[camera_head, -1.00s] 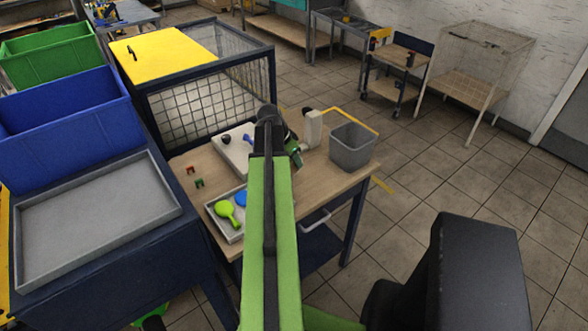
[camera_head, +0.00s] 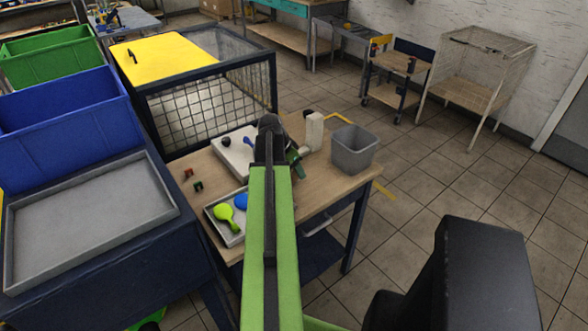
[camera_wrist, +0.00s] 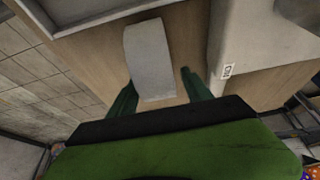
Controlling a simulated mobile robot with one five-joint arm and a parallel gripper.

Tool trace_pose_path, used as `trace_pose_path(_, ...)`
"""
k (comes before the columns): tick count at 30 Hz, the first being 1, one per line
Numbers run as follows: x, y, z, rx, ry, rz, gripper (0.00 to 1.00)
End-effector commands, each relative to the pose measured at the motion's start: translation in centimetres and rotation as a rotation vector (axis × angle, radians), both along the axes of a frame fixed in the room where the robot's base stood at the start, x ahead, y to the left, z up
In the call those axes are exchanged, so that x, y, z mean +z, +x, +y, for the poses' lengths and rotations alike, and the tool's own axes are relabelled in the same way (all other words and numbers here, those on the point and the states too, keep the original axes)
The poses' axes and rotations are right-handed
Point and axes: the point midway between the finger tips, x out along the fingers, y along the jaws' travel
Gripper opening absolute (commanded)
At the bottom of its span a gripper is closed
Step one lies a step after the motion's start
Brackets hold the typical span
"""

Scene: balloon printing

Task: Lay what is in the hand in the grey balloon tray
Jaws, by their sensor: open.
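The small grey tray (camera_head: 216,228) lies on the wooden table. A yellow-green balloon (camera_head: 224,212) and a blue balloon (camera_head: 241,201) lie in it, the blue one partly hidden by my arm. My gripper (camera_head: 297,162) is above the table, right of this tray, near a white upright block (camera_head: 314,132). In the wrist view my gripper (camera_wrist: 160,92) has its dark green fingers spread. A pale block (camera_wrist: 150,55) shows between and beyond them, and I cannot tell if they touch it. I see no balloon between the fingers.
A white tray (camera_head: 228,158) with a dark ball-like item (camera_head: 227,142) sits farther back. A grey bin (camera_head: 355,150) stands at the table's right end. Two small red and green pieces (camera_head: 198,186) lie at left. A larger empty grey tray (camera_head: 90,225) is on the blue cabinet.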

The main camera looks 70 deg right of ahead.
Motion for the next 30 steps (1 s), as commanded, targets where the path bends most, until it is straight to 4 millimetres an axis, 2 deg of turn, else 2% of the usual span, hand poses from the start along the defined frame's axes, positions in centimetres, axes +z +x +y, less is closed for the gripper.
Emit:
trace_pose_path(5, 1.3, 0.1, 0.2, 0.0, 0.0, 0.0, 0.58)
trace_pose_path(8, 2.8, 0.3, 0.7, 0.0, 0.0, 0.0, 0.58)
trace_pose_path(19, 10.6, 2.0, 3.3, 0.0, -0.001, 0.001, 0.58)
trace_pose_path(25, 11.6, 2.4, 3.9, 0.0, 0.0, 0.001, 0.58)
trace_pose_path(27, 11.6, 2.5, 4.1, 0.0, -0.003, 0.003, 0.62)
trace_pose_path(30, 13.1, 3.9, 6.3, 0.005, -0.052, 0.042, 0.62)
